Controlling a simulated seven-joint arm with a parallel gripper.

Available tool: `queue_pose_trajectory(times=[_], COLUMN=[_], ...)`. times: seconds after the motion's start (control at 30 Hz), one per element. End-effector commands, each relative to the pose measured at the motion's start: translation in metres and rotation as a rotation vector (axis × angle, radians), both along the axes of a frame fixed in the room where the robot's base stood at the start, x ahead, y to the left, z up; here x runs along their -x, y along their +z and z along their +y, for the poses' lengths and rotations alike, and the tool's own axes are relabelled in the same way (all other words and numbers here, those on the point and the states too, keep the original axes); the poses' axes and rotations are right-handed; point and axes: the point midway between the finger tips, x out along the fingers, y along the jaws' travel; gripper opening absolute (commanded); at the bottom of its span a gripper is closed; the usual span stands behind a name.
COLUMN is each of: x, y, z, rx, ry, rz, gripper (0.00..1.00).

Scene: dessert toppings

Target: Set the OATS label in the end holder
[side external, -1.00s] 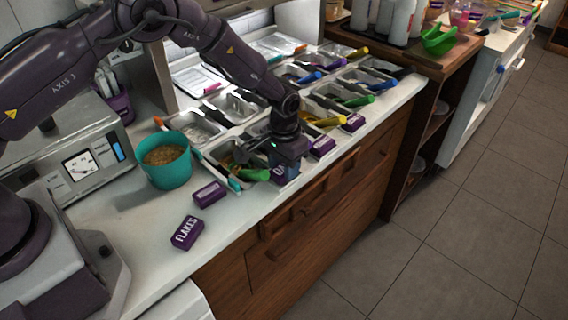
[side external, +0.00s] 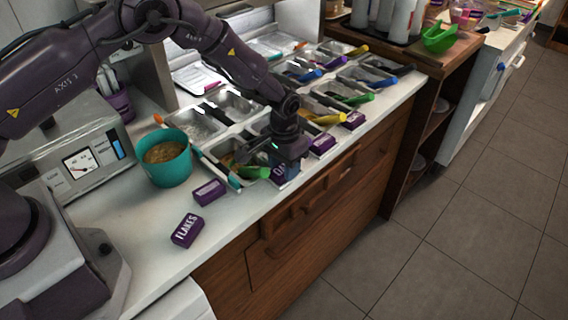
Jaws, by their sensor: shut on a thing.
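My gripper (side external: 287,158) points down at the front edge of the tray row, beside the near tray with the green-handled scoop. It is shut on a purple label (side external: 280,171), held upright; only part of its white lettering shows, too little to read whole. The fingers hide much of it. I cannot make out the end holder under the gripper, nor whether the label touches it. A purple FLAKES label (side external: 187,230) lies on the counter at the front left. Another purple label (side external: 209,192) lies behind it, its lettering too small to read.
A teal tub (side external: 166,168) of grain stands left of the trays. Purple labels (side external: 321,144) and (side external: 354,120) sit along the front of the tray row to the right. Scoops with coloured handles lie in the trays. The counter's front edge (side external: 262,207) is close to the gripper.

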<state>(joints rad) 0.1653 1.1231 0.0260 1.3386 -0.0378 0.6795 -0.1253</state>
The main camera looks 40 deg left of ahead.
Motion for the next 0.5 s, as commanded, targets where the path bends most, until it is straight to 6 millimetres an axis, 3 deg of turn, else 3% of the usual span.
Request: queue_pose_trajectory(times=[0.27, 0.3, 0.4, 0.43, 0.5], x=[-0.0002, -0.0002, -0.0002, -0.0002, -0.0002], y=[0.0003, 0.0003, 0.0004, 0.0004, 0.0004], z=[0.0, 0.0, 0.0, 0.0, 0.0], rx=[0.0, 0.0, 0.0, 0.0, 0.0], ry=[0.0, 0.0, 0.0, 0.0, 0.0], rz=[0.0, 0.0, 0.0, 0.0, 0.0], gripper=[0.16, 0.42, 0.65, 0.69, 0.69])
